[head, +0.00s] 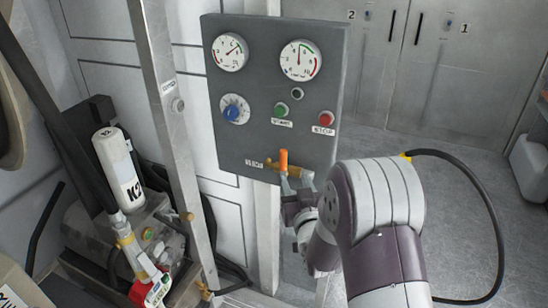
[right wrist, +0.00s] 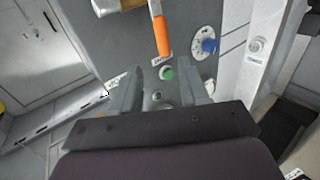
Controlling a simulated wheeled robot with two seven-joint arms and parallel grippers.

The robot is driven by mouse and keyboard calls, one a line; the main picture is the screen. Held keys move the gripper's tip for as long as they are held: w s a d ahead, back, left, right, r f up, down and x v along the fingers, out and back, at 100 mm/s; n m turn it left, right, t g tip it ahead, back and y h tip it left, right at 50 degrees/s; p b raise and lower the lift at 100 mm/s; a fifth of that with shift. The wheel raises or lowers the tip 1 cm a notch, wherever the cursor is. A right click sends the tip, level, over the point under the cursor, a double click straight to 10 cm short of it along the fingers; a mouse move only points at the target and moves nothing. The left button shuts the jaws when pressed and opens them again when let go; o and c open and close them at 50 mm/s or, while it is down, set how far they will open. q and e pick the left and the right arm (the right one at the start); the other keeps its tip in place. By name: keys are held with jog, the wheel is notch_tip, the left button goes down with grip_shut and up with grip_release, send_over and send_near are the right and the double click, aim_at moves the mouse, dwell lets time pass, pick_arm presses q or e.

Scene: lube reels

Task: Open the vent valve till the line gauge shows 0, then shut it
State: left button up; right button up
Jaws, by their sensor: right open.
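The grey control panel (head: 262,100) carries two round gauges. The left gauge (head: 230,52) has its needle pointing up and right; the right gauge (head: 300,60) has its needle pointing about straight up. I cannot read which is the line gauge. The orange-handled valve (head: 283,160) sits at the panel's bottom edge on a brass body, its handle pointing up. In the right wrist view the orange handle (right wrist: 160,32) lies beyond my fingertips. My right gripper (head: 292,195) is open beside the valve, and its spread empty fingers show in the wrist view (right wrist: 165,90). My left gripper is out of view.
The panel holds a blue knob (head: 235,109), a green start button (head: 280,110) and a red stop button (head: 326,118). A metal post (head: 170,120) stands left of it. A white cylinder (head: 118,168) and equipment fill the lower left. Grey cabinets (head: 450,60) stand behind open floor.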

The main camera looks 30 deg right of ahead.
aim_at(284, 162)
jog(key=x, duration=1.1)
jog(key=shift+w+a+f, duration=0.2)
jog(key=shift+a+f, duration=0.05)
jog(key=shift+s, duration=0.1)
grip_shut()
